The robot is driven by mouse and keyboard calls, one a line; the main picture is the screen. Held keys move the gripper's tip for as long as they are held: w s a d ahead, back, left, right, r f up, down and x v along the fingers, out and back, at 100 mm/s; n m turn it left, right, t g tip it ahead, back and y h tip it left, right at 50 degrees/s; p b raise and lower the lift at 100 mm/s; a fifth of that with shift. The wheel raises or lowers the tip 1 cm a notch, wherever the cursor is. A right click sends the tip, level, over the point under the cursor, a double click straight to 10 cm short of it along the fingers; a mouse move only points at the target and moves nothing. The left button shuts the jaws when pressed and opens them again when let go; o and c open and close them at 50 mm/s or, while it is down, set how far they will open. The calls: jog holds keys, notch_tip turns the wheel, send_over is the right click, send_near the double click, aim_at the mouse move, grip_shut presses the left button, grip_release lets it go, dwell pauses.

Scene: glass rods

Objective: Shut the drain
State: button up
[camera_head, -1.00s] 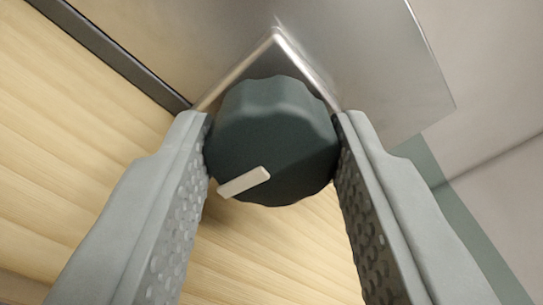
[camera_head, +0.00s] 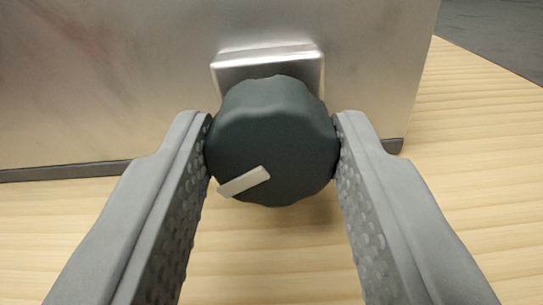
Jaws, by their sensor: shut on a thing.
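A dark grey-green knob (camera_head: 272,135) with a scalloped edge and a pale pointer mark (camera_head: 244,182) sits in the middle of the view. Behind it is a shiny metal block (camera_head: 268,60) on the face of a brushed-metal box (camera_head: 130,80). My gripper (camera_head: 272,135) is shut on the knob, one finger on its left side and one on its right. The pointer mark lies at the knob's lower left. The joint between knob and block is hidden behind the knob.
The metal box has a dark base strip (camera_head: 70,173) and stands on a pale wooden surface (camera_head: 475,170). Bare wood lies in front of the box and to its right. A grey area (camera_head: 510,35) shows beyond the wood at the upper right.

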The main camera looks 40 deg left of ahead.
jog(key=m, duration=0.5)
jog(key=shift+f, duration=0.1)
jog(key=shift+m, duration=0.4)
jog(key=o, duration=0.7)
jog(key=v, duration=1.7)
jog(key=shift+s+d, duration=0.15)
jog(key=shift+s, duration=0.05)
